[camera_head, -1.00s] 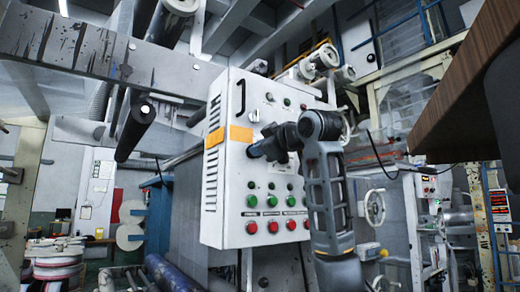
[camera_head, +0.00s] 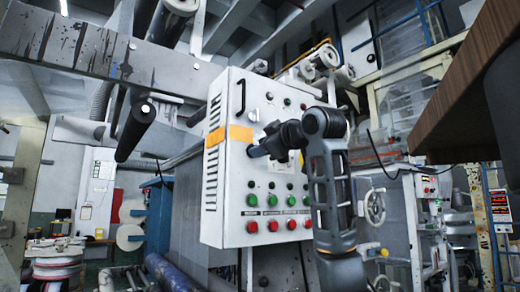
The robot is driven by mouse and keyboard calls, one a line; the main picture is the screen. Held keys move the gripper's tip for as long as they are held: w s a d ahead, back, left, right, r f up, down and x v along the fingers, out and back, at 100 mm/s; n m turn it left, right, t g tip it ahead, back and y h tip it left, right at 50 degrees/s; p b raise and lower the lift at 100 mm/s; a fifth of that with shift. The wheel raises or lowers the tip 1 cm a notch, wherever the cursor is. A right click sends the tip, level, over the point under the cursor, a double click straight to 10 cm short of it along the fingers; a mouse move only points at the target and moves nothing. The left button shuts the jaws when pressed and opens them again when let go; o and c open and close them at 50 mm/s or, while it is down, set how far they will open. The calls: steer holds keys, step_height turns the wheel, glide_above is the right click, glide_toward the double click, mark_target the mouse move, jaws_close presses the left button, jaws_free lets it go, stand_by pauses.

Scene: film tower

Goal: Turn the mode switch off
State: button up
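A white control cabinet (camera_head: 232,190) faces me, with an orange band across it. A small light-coloured rotary knob (camera_head: 254,115) sits on its face just above the band; it looks like the mode switch, but its label and exact setting are too small to read. My gripper (camera_head: 256,150) is in front of the cabinet face, below the knob and near the orange band. It is dark and seen side-on, so the gap between its fingers and any contact with the panel cannot be made out. My arm hides part of the panel's right side.
Rows of green buttons (camera_head: 252,200) and red buttons (camera_head: 252,227) are on the lower panel, below my gripper. A black handle (camera_head: 241,97) is at the upper left of the cabinet face. A brown wooden edge (camera_head: 465,95) juts in at the upper right.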

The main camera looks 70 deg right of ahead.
steer(key=b+v, duration=0.1)
steer(key=v, duration=0.5)
steer(key=shift+s+a, duration=0.2)
stand_by(0.4)
